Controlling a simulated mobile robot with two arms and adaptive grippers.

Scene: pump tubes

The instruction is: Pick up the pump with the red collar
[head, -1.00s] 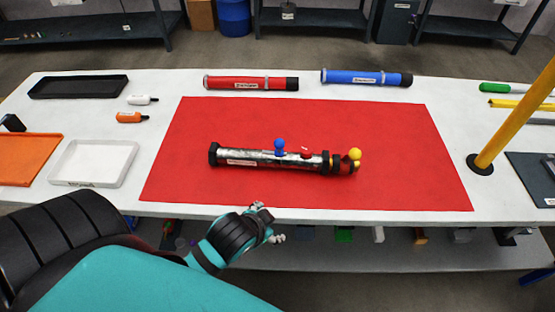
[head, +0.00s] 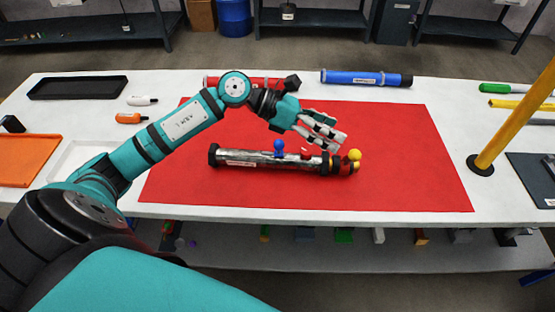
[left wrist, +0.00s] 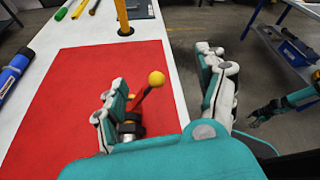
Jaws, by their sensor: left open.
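A silver pump (head: 240,158) lies on the red mat (head: 400,190), with a blue knob (head: 279,147) on top. A black and yellow end piece and a yellow ball (head: 354,155) are at its right end. A small red part shows near the blue knob, partly behind my fingers; I cannot tell if it is the collar. My left gripper (head: 325,132) is open above the pump's right half. In the left wrist view its fingers (left wrist: 165,75) stand apart, with the yellow ball (left wrist: 157,78) on a red rod seen between them. My right gripper (left wrist: 262,112) is small there, jaws unclear.
A red tube (head: 215,82) and a blue tube (head: 365,77) lie behind the mat. A yellow post (head: 515,120) stands at the right. Trays are at the left, including a black one (head: 78,87) and an orange one (head: 30,160). The mat's right side is clear.

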